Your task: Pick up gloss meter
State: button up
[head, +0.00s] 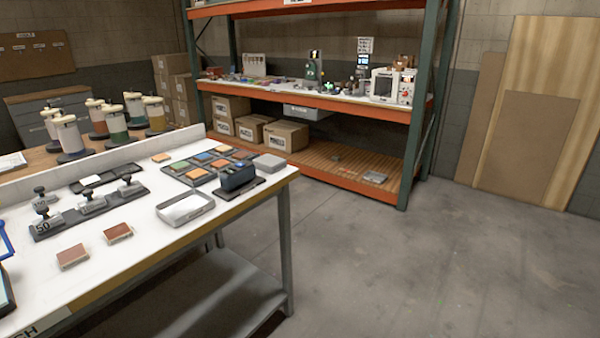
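A small dark blue box-shaped device, which looks like the gloss meter (237,178), sits on a dark flat plate near the right end of the white-topped bench (140,262). It stands close to the bench's right edge, beside a tray of colored sample tiles. My gripper is not in view in the head view.
A shallow grey tray (186,208) lies left of the device, and a grey block (269,164) lies behind it. A black stand with weights (90,205) and two brownish tiles are further left. An orange-beamed shelf rack (325,103) stands behind. The concrete floor (430,260) at right is clear.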

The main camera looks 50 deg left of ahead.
aim_at(231, 178)
jog(key=z, duration=0.25)
jog(key=i, duration=2.2)
jog(key=u, duration=3.85)
jog(key=i, duration=0.6)
jog(key=u, duration=0.25)
